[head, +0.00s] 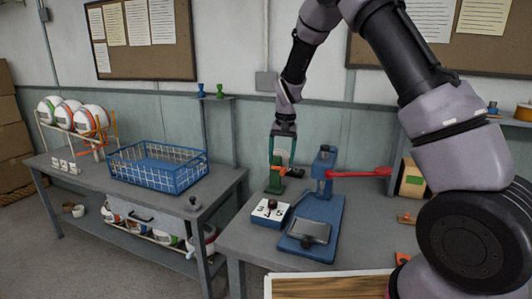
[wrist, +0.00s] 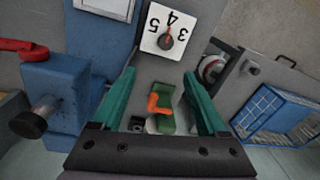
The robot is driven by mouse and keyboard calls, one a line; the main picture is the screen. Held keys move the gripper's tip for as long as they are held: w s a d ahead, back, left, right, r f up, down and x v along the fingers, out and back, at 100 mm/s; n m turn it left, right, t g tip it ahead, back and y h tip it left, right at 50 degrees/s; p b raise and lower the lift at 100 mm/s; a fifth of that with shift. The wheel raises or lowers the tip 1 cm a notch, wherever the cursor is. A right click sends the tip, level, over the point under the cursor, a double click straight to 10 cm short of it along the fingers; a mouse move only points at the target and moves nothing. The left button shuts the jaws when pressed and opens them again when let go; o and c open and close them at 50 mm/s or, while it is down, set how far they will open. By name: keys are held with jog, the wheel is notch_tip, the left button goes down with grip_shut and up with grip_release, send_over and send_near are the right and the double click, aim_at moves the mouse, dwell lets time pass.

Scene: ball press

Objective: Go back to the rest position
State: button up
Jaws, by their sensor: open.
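My gripper (head: 281,160) hangs at the back of the right-hand workbench, to the left of the blue press. In the wrist view my gripper (wrist: 160,95) has its two green fingers spread apart. No object is held in it. A green part with an orange piece (wrist: 160,104) shows between and below the fingers. In the head view a green post (head: 274,180) with an orange piece stands just under the gripper. The blue press (head: 318,215) with its red lever (head: 358,173) stands to the right. It also shows at the left of the wrist view (wrist: 58,95).
A white numbered dial (head: 270,212) sits in front of the green post. A gap separates the two tables. A wooden board (head: 328,286) lies at the front.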

jog(key=s+d+r+t+y, duration=0.1)
jog(key=s+d+r, duration=0.3)
jog(key=r, duration=0.3)
jog(key=s+d+r+m+t, duration=0.1)
jog(key=s+d+r, duration=0.25)
jog(key=r, duration=0.35)
jog(key=s+d+r+t+y, duration=0.1)
jog(key=s+d+r, duration=0.3)
jog(key=r, duration=0.3)
jog(key=s+d+r+t, duration=0.1)
jog(key=s+d+r, duration=0.2)
jog(key=s, duration=0.6)
jog(key=s+d+r+m+t, duration=0.1)
jog(key=s+d+r+t, duration=0.1)
jog(key=s, duration=0.7)
jog(key=shift+s+d+r+t+h, duration=0.15)
jog(key=shift+d+r+t+h, duration=0.35)
jog(key=shift+d, duration=0.55)
jog(key=shift+r, duration=0.1)
